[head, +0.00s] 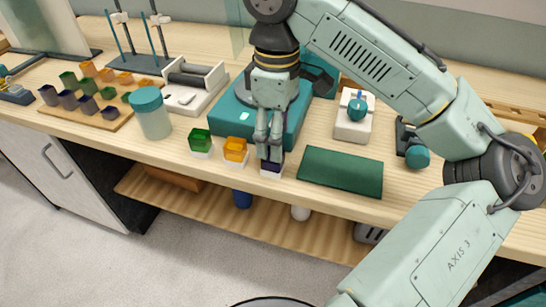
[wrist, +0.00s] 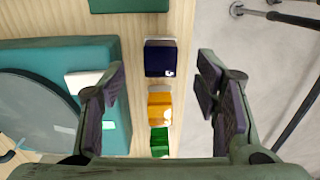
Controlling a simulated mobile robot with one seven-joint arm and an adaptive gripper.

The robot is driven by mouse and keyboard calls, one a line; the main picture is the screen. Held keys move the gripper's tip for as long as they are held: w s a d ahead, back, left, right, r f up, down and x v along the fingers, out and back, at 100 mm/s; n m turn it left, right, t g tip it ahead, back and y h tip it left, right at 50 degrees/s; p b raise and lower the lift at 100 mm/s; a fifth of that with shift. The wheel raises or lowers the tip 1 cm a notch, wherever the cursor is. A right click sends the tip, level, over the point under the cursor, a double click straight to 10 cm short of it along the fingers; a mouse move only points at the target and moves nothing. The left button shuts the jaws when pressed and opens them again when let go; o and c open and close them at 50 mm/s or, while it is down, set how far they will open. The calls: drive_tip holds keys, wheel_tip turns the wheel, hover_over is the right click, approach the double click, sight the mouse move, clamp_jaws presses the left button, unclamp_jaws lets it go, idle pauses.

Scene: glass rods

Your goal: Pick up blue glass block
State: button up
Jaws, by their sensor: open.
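The blue glass block (wrist: 160,59) is dark navy and sits on a small white base in the wrist view. In the head view the dark block (head: 271,167) shows just below my fingertips, partly hidden by them. My gripper (head: 269,150) points down over it, with its fingers open and nothing between them. In the wrist view my gripper (wrist: 160,85) has its fingers apart to the left and right of the row of blocks. I cannot tell whether the fingertips reach down beside the blue block.
An orange block (head: 235,150) and a green block (head: 200,141) stand in a row to its left. A dark green mat (head: 341,172) lies close on the right. A teal device (head: 228,112) stands behind. The table's front edge is close in front.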

drive_tip(key=f, duration=0.4)
drive_tip(key=f+p, duration=0.1)
drive_tip(key=f, duration=0.1)
drive_tip(key=shift+a+f, duration=0.3)
drive_tip(key=shift+w, duration=0.1)
clamp_jaws()
idle(0.4)
